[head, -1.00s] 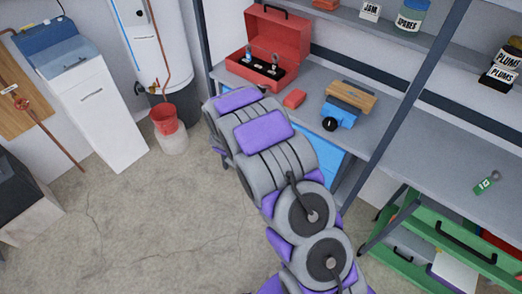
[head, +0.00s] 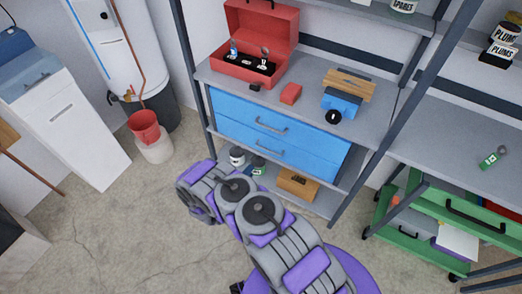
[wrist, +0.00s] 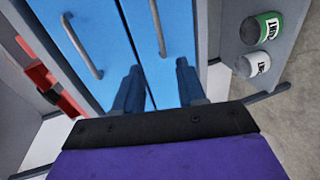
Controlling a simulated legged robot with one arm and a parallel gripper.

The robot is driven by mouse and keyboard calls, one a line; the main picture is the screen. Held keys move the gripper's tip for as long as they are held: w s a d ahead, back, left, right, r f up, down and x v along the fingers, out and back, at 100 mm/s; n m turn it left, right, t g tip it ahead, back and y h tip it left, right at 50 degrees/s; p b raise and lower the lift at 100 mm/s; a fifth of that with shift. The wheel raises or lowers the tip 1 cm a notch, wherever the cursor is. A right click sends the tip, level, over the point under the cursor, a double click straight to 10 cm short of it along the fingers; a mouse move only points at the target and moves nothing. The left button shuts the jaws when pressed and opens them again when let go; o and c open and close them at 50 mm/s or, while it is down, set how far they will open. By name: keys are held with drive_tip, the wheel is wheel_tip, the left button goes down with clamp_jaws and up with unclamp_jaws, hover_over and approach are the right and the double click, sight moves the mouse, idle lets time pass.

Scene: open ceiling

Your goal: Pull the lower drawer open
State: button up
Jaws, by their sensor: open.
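Two blue drawers sit one above the other under the grey shelf top, both flush shut. The lower drawer (head: 308,165) has a grey bar handle (head: 267,149). In the wrist view, which is turned sideways, the lower drawer (wrist: 174,35) is on the right and its handle (wrist: 158,28) runs up out of the picture. The upper drawer (head: 308,139) is on the left there, with its own handle (wrist: 80,46). My gripper (wrist: 158,68) is open and empty, its fingertips in front of the drawers, just below the end of the lower handle in the picture. In the head view my arm hides the gripper.
Below the drawers, a shelf holds cans (head: 238,157) and a wooden box (head: 297,184). A slanted post (head: 376,155) stands right.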

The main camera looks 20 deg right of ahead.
drive_tip(key=b+x, duration=0.4)
drive_tip(key=x, duration=1.3)
drive_tip(key=shift+s+d, duration=0.25)
drive_tip(key=shift+d, duration=0.05)
clamp_jaws()
drive_tip(key=shift+s, duration=0.1)
